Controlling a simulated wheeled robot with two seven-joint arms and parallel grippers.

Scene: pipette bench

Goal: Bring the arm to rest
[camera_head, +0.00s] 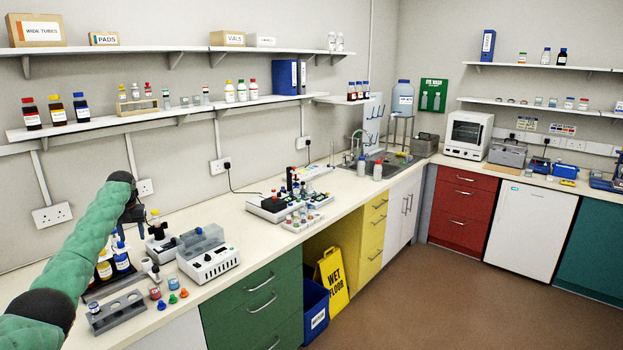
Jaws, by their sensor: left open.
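My left arm, in a green sleeve, comes in from the lower left of the head view and reaches up over the bench. My left gripper (136,212) is small and dark at its far end, partly hidden behind the wrist. It is open, with nothing seen held in it. My right arm and right gripper are not in view.
A grey tube rack (118,312) and a white boxy instrument (208,258) are close by on the bench. The lower shelf (95,122) runs along the wall above.

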